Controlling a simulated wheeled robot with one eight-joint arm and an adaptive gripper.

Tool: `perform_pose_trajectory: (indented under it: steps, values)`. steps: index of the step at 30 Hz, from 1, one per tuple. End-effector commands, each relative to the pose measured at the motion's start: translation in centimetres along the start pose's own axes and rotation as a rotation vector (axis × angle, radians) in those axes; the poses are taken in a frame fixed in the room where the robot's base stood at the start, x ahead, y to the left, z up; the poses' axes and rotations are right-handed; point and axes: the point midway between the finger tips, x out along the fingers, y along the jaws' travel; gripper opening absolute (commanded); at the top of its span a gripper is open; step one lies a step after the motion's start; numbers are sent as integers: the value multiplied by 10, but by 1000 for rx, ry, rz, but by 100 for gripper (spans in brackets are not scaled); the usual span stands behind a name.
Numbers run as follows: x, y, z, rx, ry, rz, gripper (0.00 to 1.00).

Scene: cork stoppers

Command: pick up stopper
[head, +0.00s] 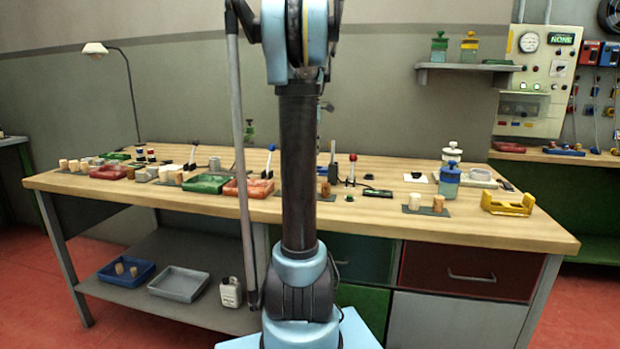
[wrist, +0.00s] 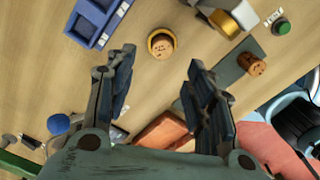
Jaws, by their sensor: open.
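In the wrist view, a round cork stopper (wrist: 161,44) with a pale yellow rim sits on the wooden table, just beyond and between my fingertips. A second, browner cork stopper (wrist: 252,65) lies to the right on a dark grey mat (wrist: 232,73). My gripper (wrist: 159,60) is open and empty, its two fingers apart, touching neither stopper. In the head view, a pale stopper (head: 415,200) and a tan stopper (head: 438,203) stand on a dark mat at the right. A brown stopper (head: 325,189) shows beside my arm. My gripper does not show in the head view.
In the wrist view, a blue tray-like block (wrist: 97,20) is at upper left, a yellow-and-grey object (wrist: 225,22) at the top and a red tray (wrist: 163,133) behind my fingers. In the head view, a yellow holder (head: 508,204) and a blue jar (head: 450,182) stand at right.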

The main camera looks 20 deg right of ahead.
Motion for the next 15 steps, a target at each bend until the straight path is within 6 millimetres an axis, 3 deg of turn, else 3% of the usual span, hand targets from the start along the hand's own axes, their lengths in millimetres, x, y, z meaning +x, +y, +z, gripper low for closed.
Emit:
perform_pose_trajectory:
  steps: [15]
  values:
    - [48,-1,4,0,0,0,49]
